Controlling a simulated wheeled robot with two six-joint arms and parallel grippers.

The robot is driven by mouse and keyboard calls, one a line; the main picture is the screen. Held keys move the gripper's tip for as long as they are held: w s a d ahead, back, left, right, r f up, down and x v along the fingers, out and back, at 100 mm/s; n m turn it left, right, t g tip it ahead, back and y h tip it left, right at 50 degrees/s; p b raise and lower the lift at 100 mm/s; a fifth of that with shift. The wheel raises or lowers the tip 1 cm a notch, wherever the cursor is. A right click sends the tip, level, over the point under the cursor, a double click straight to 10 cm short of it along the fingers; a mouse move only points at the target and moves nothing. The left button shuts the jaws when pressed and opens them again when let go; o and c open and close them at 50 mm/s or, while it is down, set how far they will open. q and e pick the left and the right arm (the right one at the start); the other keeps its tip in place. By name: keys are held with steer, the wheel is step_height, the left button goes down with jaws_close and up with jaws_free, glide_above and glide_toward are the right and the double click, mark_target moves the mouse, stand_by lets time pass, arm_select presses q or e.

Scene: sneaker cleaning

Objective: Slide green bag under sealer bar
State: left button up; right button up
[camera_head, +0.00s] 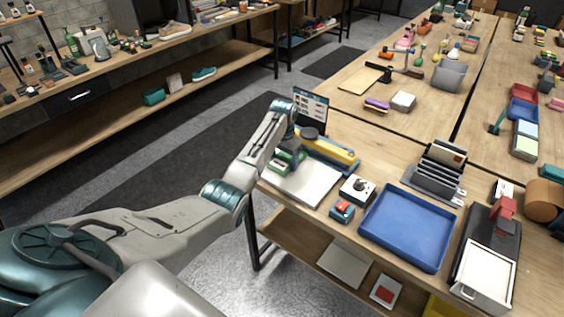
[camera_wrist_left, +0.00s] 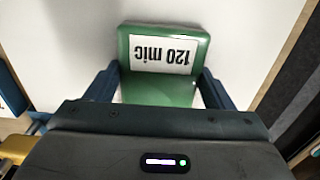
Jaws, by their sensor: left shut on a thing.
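A green bag (camera_wrist_left: 165,85) with a white label reading "120 mic" fills the middle of the left wrist view. It lies over a white plate (camera_wrist_left: 240,30), between the dark blue fingers of my left gripper (camera_wrist_left: 158,82), which is shut on it. In the head view the left gripper (camera_head: 289,161) reaches down over the table, with the green bag (camera_head: 282,167) partly hidden beneath it. A yellow and blue device that looks like the sealer (camera_head: 335,151) stands just behind and right of the gripper. The gap under its bar cannot be made out.
The white plate (camera_head: 312,186) lies in front of the sealer. A small screen (camera_head: 311,108) stands behind it. A white box with a black knob (camera_head: 357,190), a red and blue block (camera_head: 342,210) and an empty blue tray (camera_head: 405,230) are to the right.

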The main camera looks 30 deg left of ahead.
arm_select(q)
steer(key=shift+w+d+b, duration=0.1)
steer(key=shift+w+b, duration=0.45)
steer(key=shift+w, duration=0.1)
steer(key=shift+w, duration=0.1)
steer(key=shift+p, duration=0.4)
steer(key=o, duration=1)
steer(key=shift+o, duration=0.2)
step_height(320, 180, up, 11)
steer(key=b, duration=0.2)
steer(key=shift+b, duration=0.3)
steer(key=shift+f, duration=0.1)
